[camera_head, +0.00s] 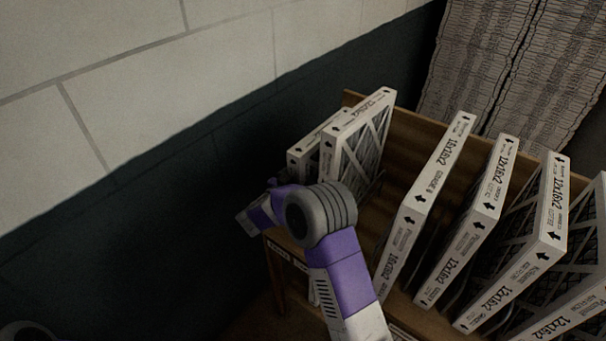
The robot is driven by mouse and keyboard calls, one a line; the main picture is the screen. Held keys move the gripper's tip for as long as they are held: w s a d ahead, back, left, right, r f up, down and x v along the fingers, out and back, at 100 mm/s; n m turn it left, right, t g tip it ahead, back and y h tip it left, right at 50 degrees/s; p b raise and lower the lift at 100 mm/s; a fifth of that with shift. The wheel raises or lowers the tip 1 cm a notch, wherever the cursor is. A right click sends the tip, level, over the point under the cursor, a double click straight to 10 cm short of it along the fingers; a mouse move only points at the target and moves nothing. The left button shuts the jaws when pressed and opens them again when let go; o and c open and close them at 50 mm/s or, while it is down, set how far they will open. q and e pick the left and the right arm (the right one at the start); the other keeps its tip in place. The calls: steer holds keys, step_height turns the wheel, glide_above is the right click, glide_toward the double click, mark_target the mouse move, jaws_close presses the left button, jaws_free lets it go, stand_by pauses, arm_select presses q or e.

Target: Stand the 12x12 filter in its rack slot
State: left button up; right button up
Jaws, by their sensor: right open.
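Several white cardboard-framed filters with black print stand on edge in a wooden rack (400,140). Two stand close together at the left end: a rear one (312,140) and a front one (358,120) with its mesh showing. Another filter (437,172) stands mid-rack, and more, including one (482,205) and one (548,225), lean at the right. My left gripper is out of view.
A pale block wall with a dark lower band (130,240) runs along the left. Stacked pleated material (510,60) stands behind the rack. A gap shows in the rack between the left pair and the mid-rack filter. Small labels (280,250) mark the rack's front edge.

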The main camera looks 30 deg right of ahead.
steer(key=shift+r, duration=0.2)
steer(key=p+v, duration=0.3)
steer(key=v, duration=0.9)
steer(key=shift+f, duration=0.15)
